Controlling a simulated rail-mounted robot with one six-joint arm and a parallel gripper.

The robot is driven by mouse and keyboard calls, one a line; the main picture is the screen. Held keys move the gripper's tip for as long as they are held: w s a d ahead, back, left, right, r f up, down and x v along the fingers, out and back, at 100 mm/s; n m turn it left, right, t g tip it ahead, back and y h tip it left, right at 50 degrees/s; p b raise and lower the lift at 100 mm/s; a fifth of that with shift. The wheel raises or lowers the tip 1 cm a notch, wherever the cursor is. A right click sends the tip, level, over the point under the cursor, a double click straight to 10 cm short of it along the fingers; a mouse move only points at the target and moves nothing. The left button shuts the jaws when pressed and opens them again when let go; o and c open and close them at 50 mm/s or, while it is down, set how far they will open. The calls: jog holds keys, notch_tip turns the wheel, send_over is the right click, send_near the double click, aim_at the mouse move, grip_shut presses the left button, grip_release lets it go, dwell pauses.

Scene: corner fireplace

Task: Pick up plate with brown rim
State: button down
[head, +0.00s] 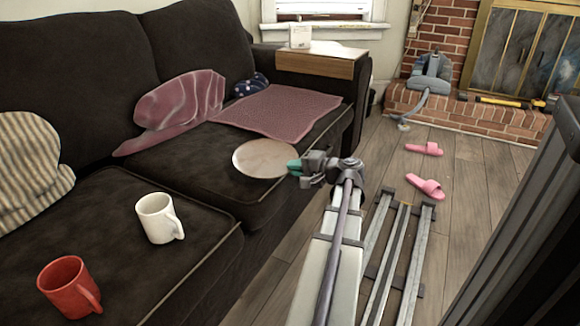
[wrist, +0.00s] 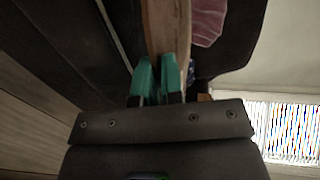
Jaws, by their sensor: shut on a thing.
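The plate (head: 262,158) is round and pale beige-brown, seen in the head view over the front part of the dark sofa seat. My gripper (head: 295,167) has teal fingertips and is at the plate's right edge, shut on it. In the wrist view the plate (wrist: 166,27) shows nearly edge-on between the teal fingers of my gripper (wrist: 157,75). The fingers hide part of the rim. I cannot tell whether the plate touches the cushion or is slightly above it.
A white mug (head: 157,219) and a red mug (head: 68,287) stand on the sofa (head: 105,235). A pink cloth (head: 275,110) lies behind the plate. Pink slippers (head: 427,187) lie on the floor. A vacuum cleaner (head: 430,75) stands by the fireplace.

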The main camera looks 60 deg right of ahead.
jog(key=r+p+v, duration=0.2)
jog(key=p+v, duration=0.2)
jog(key=v, duration=0.9)
jog(key=shift+w, duration=0.2)
notch_tip(320, 180, up, 54)
jog(key=p, duration=5.4)
jog(key=shift+f, duration=0.1)
